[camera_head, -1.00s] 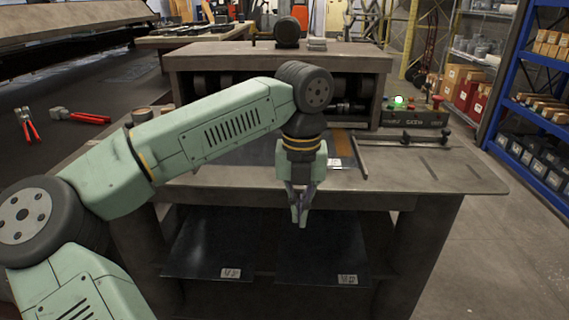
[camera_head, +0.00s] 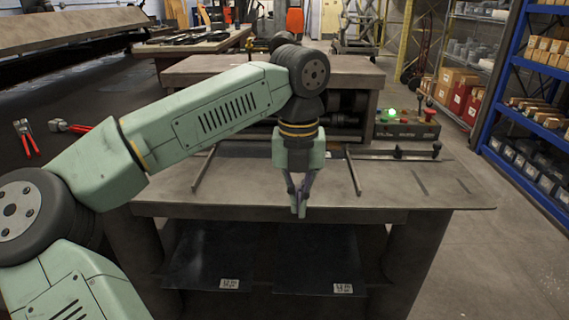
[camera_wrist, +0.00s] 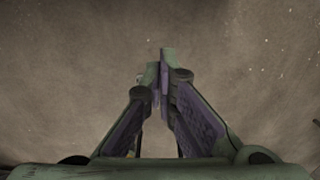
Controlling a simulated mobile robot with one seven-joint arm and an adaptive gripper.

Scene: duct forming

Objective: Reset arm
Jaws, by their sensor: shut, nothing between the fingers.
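My gripper (camera_head: 299,212) points down above the front edge of the workbench (camera_head: 400,195) in the head view. Its fingers are together and empty. The wrist view also shows my gripper (camera_wrist: 162,58) with its two fingertips meeting and nothing between them. Behind the fingers there is only a plain brown-grey surface. My arm reaches across from the left, bent at the elbow.
Dark sheets (camera_head: 215,255) with white labels lie on the shelf under the bench. A control box (camera_head: 408,126) with a lit green light stands at the back right. Pliers (camera_head: 26,137) lie at the far left. Blue shelving (camera_head: 497,85) stands at right.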

